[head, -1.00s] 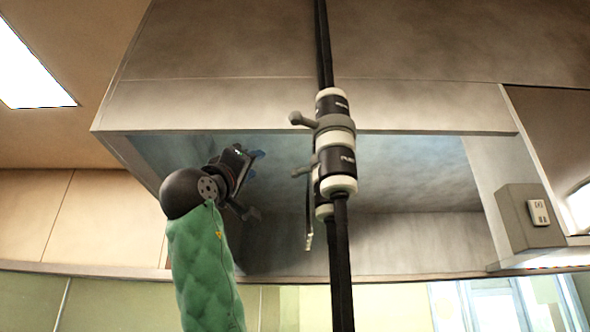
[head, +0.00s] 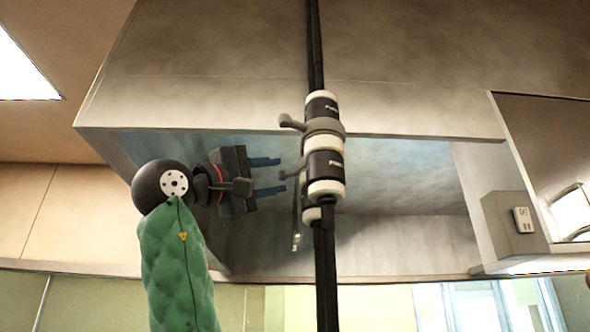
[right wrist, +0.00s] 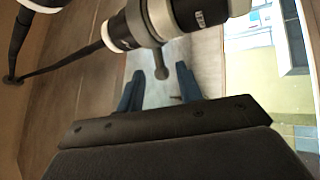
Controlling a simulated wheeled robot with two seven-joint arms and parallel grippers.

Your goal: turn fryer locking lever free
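A grey locking lever (head: 291,121) sticks out to the left from a black and white coupling (head: 324,147) on dark hoses. In the right wrist view, a lever's rounded end (right wrist: 161,73) shows between the tips of the open right gripper (right wrist: 160,77); contact cannot be told. My left gripper is not in view.
A large metal hood (head: 240,95) hangs behind the hoses (head: 327,270), with a recessed underside. A box with a white switch plate (head: 523,219) is at the right. A bright ceiling light (head: 22,60) is at the upper left.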

